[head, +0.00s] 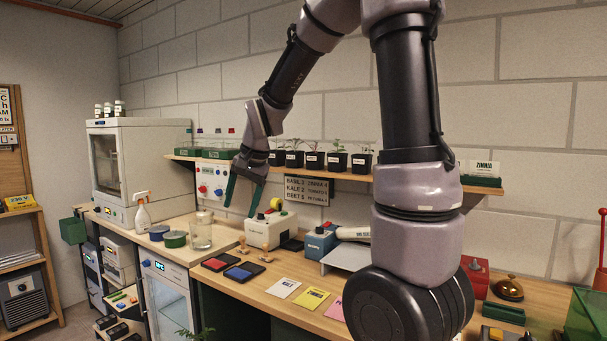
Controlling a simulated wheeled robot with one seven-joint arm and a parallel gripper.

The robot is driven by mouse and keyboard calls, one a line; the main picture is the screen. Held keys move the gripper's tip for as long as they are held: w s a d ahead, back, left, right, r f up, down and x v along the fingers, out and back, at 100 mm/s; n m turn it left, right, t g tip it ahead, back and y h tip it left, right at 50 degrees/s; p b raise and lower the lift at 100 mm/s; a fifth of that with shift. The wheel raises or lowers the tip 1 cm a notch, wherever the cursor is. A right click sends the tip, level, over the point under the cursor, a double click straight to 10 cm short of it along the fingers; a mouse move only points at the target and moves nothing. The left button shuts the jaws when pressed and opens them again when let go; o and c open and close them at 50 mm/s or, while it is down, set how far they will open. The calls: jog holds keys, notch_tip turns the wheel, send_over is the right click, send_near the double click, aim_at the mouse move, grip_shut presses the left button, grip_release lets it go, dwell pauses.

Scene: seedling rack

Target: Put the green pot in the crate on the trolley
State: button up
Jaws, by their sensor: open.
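My gripper (243,197) is open and empty, its dark green fingers pointing down above the bench, in front of the left part of the wall shelf. Several black pots with seedlings (314,160) stand in a row on the shelf, right of my gripper; my wrist may hide part of the shelf. A green crate-like box (592,322) is cut off at the lower right edge. I cannot tell whether it is the crate or whether it stands on a trolley.
The wooden bench (262,290) carries seed packets (283,288), red and blue pads (243,272), a glass beaker (201,232), a spray bottle (142,214) and a cream device (268,228). A white cabinet (140,165) stands left. My arm blocks the right-centre view.

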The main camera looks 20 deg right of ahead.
jog(key=s+d+r+n+t, duration=0.1)
jog(key=s+d+r, duration=0.1)
jog(key=s, duration=0.4)
jog(key=s+d+r+n+t, duration=0.1)
jog(key=s+d+r, duration=0.2)
jog(key=s, duration=0.4)
jog(key=s+d+r+t, duration=0.1)
jog(key=s+d+r, duration=0.2)
jog(key=s+r, duration=0.2)
jog(key=shift+s+d+n, duration=0.25)
jog(key=shift+s+n, duration=0.15)
jog(key=shift+s, duration=0.6)
